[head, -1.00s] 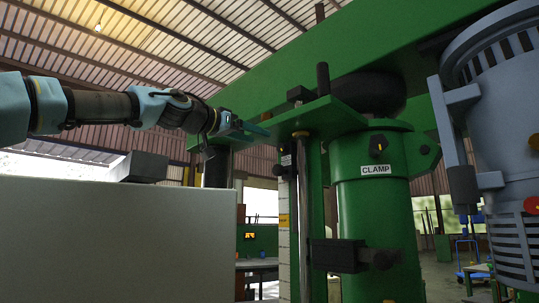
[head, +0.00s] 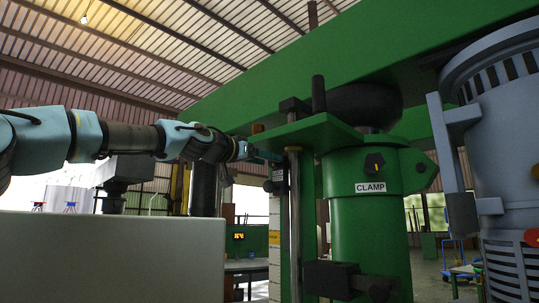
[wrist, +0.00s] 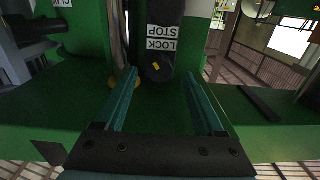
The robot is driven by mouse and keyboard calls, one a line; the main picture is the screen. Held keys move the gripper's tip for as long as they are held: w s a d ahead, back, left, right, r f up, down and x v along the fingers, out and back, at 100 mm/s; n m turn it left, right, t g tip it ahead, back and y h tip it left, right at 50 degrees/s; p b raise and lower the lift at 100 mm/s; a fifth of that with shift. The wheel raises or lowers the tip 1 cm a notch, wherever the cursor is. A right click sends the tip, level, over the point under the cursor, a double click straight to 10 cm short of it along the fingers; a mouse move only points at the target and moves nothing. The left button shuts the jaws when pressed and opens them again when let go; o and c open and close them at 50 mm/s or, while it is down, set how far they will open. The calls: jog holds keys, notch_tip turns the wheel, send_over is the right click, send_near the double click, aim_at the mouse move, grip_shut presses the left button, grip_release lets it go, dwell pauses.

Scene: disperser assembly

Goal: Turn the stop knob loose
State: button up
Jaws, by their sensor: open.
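The stop knob (wrist: 158,69) is dark with a yellow mark. It sits beside the white STOP LOCK label, which appears upside down in the wrist view. In the head view the knob (head: 269,186) shows small and dark beside the metal column. My gripper (wrist: 162,74) is open, with one teal finger on each side of the knob in the picture. No contact with the knob is visible. In the head view my gripper (head: 268,156) is above the knob, near the green bracket, and its fingertips are small and hard to make out.
The green bracket plate (head: 305,132) is close to the fingers. A vertical metal rod (head: 295,230) runs below it. The clamp knob (head: 375,163) is on the green column to the right. A grey motor (head: 505,130) stands at far right.

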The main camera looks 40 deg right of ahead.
jog(key=shift+d+p, duration=0.3)
jog(key=shift+d, duration=0.65)
jog(key=shift+c, duration=0.3)
grip_shut()
